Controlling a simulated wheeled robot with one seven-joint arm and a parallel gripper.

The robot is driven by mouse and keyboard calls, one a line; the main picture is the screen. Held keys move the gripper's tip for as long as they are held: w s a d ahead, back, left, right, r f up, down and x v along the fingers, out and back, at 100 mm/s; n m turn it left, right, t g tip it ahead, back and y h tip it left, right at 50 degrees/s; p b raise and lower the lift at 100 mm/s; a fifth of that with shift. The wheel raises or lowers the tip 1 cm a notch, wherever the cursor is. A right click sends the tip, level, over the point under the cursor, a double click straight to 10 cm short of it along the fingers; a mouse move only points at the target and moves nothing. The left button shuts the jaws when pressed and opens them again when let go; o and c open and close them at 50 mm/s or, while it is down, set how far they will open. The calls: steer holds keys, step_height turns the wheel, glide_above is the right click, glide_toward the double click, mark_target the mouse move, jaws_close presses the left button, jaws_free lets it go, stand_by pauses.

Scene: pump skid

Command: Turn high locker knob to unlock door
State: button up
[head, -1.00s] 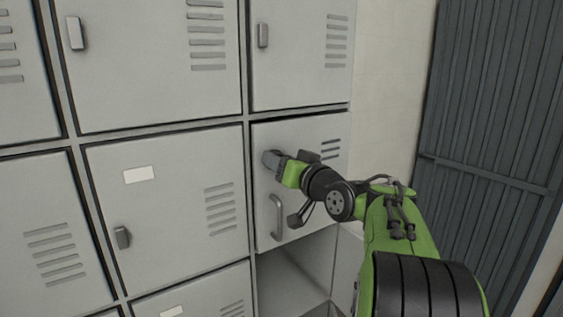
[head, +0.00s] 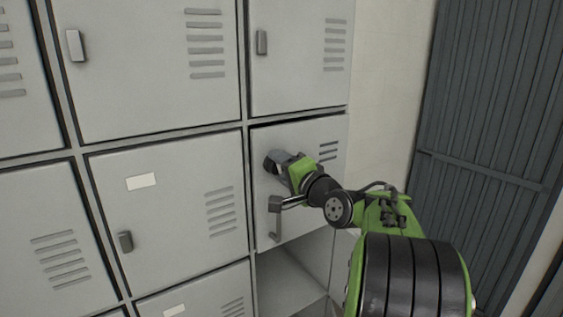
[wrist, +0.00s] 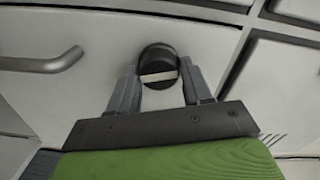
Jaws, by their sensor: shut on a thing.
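The locker door (head: 320,211) is a light grey panel at the right of the middle row, with vent slots and a curved handle (head: 275,222). Its dark round knob (wrist: 158,63) has a pale bar across it, lying nearly level in the wrist view. My gripper (wrist: 159,77) is shut on the knob, with a finger on each side of it. In the head view my gripper (head: 277,163) is against the door's upper left, and it mostly hides the knob. The handle (wrist: 42,62) also shows at the left of the wrist view.
An open, empty compartment (head: 295,278) is below the door. Other closed lockers with small latches, such as one (head: 165,205) to the left, surround it. A dark ribbed metal panel (head: 490,140) stands at the right.

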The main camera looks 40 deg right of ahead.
steer(key=shift+m+p, duration=0.75)
steer(key=shift+m, duration=0.85)
steer(key=shift+f, duration=0.1)
steer(key=o, duration=1)
steer(key=s+b, duration=0.1)
steer(key=s, duration=0.4)
steer(key=s+b, duration=0.2)
steer(key=s, duration=0.3)
steer(key=s+a+b, duration=0.1)
steer(key=s, duration=0.4)
steer(key=shift+s, duration=0.4)
